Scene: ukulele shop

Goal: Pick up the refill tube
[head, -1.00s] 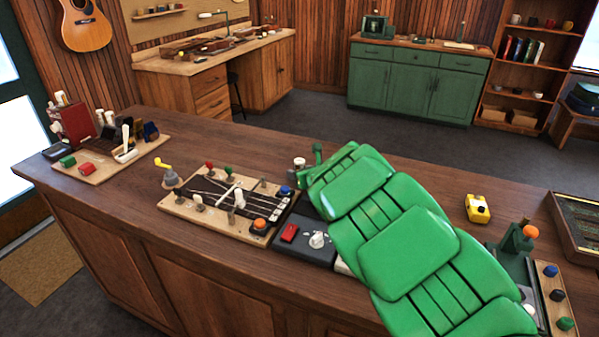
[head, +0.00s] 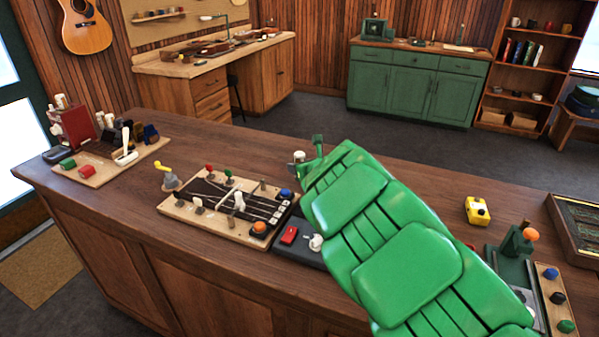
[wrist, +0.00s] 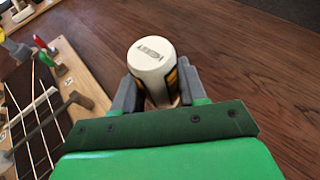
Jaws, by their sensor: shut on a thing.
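The refill tube (wrist: 153,62) is a cream-white cylinder with dark lettering and a black and yellow band. In the wrist view it stands between the two grey fingers of my gripper (wrist: 160,88), which are shut on it from both sides. In the head view the tube's pale top (head: 299,157) shows just left of the green fingertip end of my gripper (head: 310,165), near the counter's far edge. My green arm hides the rest of the tube there. I cannot tell whether its base touches the counter.
A wooden board with strings and knobs (head: 180,207) lies left of my gripper. A dark box with a red switch (head: 290,235) is close below my arm. A yellow box (head: 478,210) stands to the right. Bare counter (wrist: 240,70) lies right of the tube.

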